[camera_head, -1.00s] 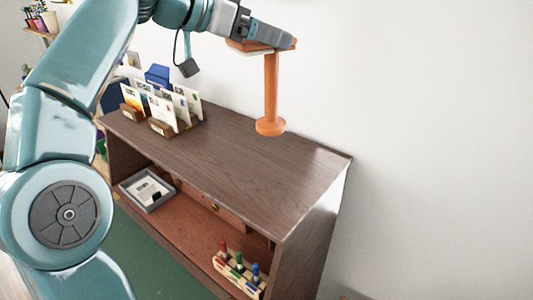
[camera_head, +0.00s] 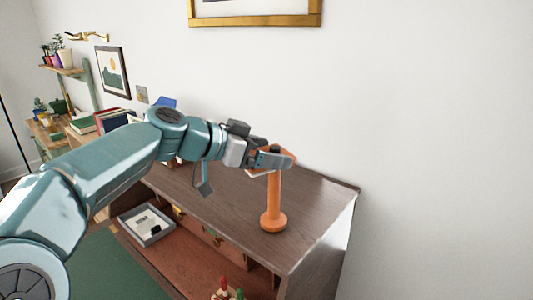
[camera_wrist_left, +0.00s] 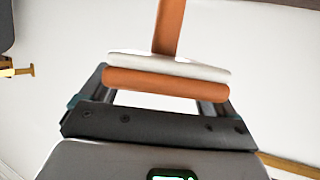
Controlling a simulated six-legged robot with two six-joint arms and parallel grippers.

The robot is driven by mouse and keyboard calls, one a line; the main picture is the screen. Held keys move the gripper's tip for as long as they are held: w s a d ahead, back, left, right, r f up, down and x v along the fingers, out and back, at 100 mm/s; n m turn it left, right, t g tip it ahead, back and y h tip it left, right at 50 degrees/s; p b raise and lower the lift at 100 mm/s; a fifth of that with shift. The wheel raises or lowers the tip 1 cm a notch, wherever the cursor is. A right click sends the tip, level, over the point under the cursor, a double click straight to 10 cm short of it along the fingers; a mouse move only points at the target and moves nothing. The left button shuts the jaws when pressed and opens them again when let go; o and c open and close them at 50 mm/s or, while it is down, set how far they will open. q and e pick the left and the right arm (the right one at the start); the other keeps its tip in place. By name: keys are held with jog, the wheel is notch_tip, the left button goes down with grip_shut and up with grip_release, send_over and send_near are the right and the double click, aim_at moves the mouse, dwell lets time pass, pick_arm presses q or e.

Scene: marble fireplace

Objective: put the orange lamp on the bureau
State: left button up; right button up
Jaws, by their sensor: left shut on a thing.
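The orange lamp (camera_head: 274,205) has a round base, a slim stem and a flat head. It is upright over the right part of the dark wooden bureau top (camera_head: 315,200). Its base looks at or just above the surface; I cannot tell whether it touches. My left gripper (camera_head: 276,159) is shut on the lamp's head from the left. In the left wrist view the lamp's orange and white head (camera_wrist_left: 165,78) lies across the fingers, with the stem running up the picture. My right gripper is not in view.
A grey tray (camera_head: 146,225) sits in the bureau's lower compartment, with colored pegs (camera_head: 225,290) near the front. A gold-framed picture (camera_head: 255,20) hangs on the wall. The bureau top right of the lamp is clear.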

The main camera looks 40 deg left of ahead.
pick_arm(q)
jog(key=shift+s+r, duration=0.1)
jog(key=shift+a, duration=0.15)
jog(key=shift+w+f, duration=0.2)
jog(key=shift+f, duration=0.05)
jog(key=o, duration=1.6)
jog(key=shift+s+r, duration=0.15)
jog(key=shift+r, duration=0.15)
jog(key=shift+s+a, duration=0.2)
jog(key=shift+s, duration=0.05)
jog(key=b+v, duration=0.2)
jog(key=v, duration=0.9)
jog(key=shift+b, duration=0.3)
jog(key=shift+s+d, duration=0.1)
jog(key=shift+s, duration=0.05)
